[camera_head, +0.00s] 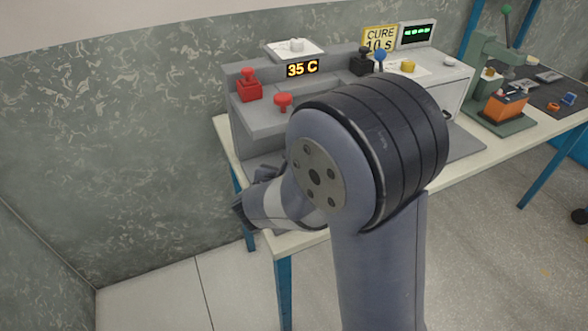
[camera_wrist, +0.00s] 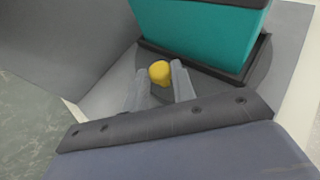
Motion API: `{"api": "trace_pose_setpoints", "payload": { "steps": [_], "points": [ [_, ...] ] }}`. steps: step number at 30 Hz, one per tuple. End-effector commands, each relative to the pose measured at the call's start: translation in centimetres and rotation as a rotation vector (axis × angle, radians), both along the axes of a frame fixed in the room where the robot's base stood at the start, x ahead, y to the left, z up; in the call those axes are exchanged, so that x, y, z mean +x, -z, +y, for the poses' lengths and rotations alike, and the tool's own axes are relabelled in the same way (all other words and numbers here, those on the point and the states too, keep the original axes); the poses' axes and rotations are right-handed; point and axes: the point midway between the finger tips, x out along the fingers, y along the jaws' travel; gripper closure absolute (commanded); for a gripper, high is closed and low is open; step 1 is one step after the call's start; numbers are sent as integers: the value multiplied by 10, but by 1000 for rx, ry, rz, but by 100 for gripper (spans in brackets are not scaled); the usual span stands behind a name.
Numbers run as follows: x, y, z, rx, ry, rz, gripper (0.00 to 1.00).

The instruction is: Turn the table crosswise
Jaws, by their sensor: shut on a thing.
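In the wrist view, my gripper (camera_wrist: 160,75) is shut on a yellow knob (camera_wrist: 159,70) at the near edge of a round grey turntable (camera_wrist: 206,88). A teal block (camera_wrist: 200,30) sits in a black rectangular holder (camera_wrist: 190,63) on the turntable. The holder's long side runs slantwise across the picture, just beyond the knob. In the head view, my arm hides the turntable, the block and the fingertips.
In the head view, a grey machine with a "35 C" display (camera_head: 303,68) and red knobs (camera_head: 282,101) stands on the bench. A "CURE 10 s" sign (camera_head: 379,39) and a black knob (camera_head: 362,62) are behind my arm. A green press (camera_head: 497,75) holds an orange block (camera_head: 506,106) at right.

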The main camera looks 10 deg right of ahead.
Motion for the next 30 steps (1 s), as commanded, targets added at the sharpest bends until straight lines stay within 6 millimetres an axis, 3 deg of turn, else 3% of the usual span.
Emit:
{"api": "trace_pose_setpoints", "payload": {
  "steps": [5, 6, 12, 23, 30],
  "points": [
    [0, 0, 0, -1, -1, -2, 100],
    [0, 0, 0, -1, -1, -2, 72],
    [0, 0, 0, 0, -1, -1, 55],
    [-6, -4, 4, 0, -4, -2, 55],
    [-41, -21, 23, 1, -8, -3, 55]
  ]
}}
